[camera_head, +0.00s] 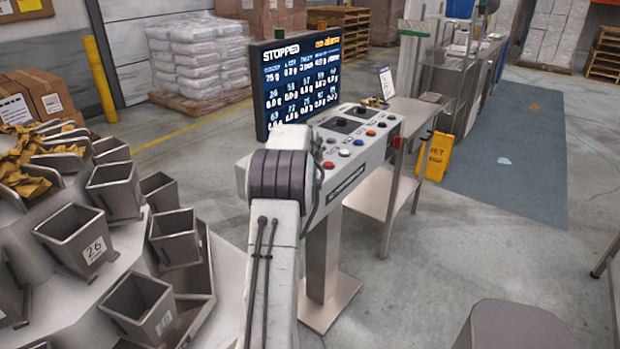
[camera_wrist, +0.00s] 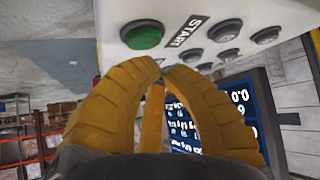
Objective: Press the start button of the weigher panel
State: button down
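The weigher panel (camera_head: 362,160) is a pale console on a pedestal, with several buttons and a screen (camera_head: 300,77) that reads STOPPED. In the wrist view the green start button (camera_wrist: 144,35) sits on the panel face (camera_wrist: 185,14) beside a dark START label (camera_wrist: 186,31). My gripper (camera_wrist: 161,68) has yellow ribbed fingers whose tips come together, with nothing seen between them. The tips appear just below the green button in the picture; I cannot tell whether they touch it. In the head view my arm covers the panel's near left part and hides the gripper and green button.
Several weigher buckets (camera_head: 77,240) stand close on the left. A side table (camera_head: 372,193) adjoins the panel's far end, with a yellow wet-floor sign (camera_head: 436,157) beyond. Wrapped sacks (camera_head: 198,55) stand behind. Floor (camera_head: 430,255) right of the panel is clear.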

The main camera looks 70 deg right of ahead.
jog(key=shift+f, duration=0.1)
jog(key=shift+f+b, duration=0.35)
jog(key=shift+b, duration=0.1)
jog(key=shift+f+b, duration=0.4)
jog(key=shift+f, duration=0.1)
dwell(1.0)
jog(key=shift+r, duration=0.2)
jog(key=shift+r+p, duration=0.7)
jog(key=shift+r, duration=0.15)
jog(key=shift+r+p, duration=1.95)
jog(key=shift+r, duration=0.45)
